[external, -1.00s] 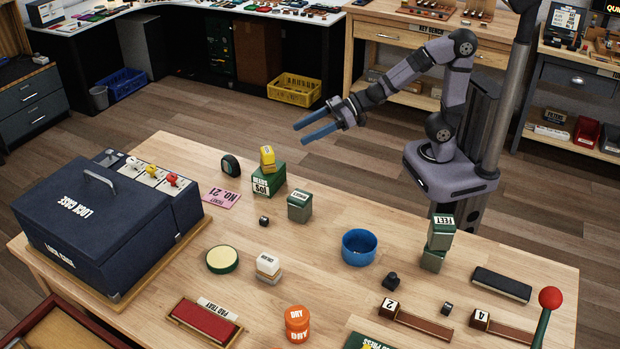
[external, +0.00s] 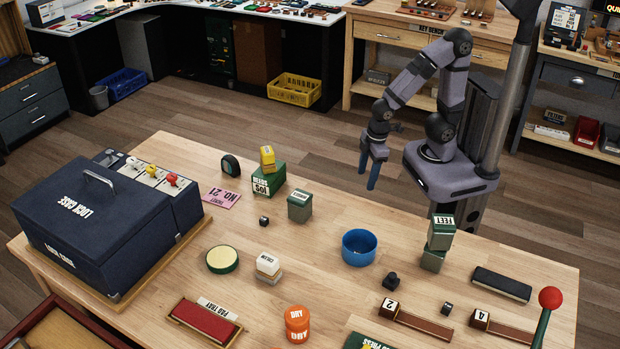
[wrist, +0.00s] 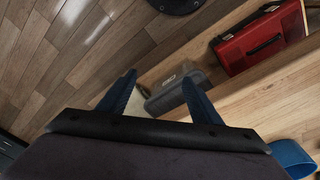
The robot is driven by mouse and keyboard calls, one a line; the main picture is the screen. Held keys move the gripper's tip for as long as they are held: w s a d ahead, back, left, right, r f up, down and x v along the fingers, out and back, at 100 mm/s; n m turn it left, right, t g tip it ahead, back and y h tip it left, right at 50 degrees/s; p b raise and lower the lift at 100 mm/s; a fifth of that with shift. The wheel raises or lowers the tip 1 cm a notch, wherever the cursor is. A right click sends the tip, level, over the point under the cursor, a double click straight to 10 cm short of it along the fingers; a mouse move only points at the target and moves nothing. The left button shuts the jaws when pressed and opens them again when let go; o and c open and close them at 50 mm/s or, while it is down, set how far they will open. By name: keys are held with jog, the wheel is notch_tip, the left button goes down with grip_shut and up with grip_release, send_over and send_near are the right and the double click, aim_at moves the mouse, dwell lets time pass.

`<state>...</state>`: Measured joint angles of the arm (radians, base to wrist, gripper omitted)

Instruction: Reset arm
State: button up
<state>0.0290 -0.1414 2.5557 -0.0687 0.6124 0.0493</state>
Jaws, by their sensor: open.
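My gripper (external: 368,178) has blue fingers that point down, close to my own base and beyond the table's far edge in the external view. It is empty and hangs clear of the table. In the wrist view the two fingers (wrist: 158,80) stand apart with nothing between them. My arm is folded in near its upright column.
The wooden table (external: 330,205) holds a navy lock case (external: 95,225), a blue bowl (external: 359,247), a green box topped by a yellow block (external: 267,156), stacked FEET blocks (external: 441,232) and orange DRY containers (external: 297,322).

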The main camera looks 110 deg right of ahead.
jog(key=s, duration=0.1)
jog(key=s+a+g, duration=0.1)
jog(key=s, duration=0.1)
jog(key=shift+a+f, duration=0.2)
jog(key=shift+a, duration=0.15)
notch_tip(320, 180, up, 12)
jog(key=p, duration=1.2)
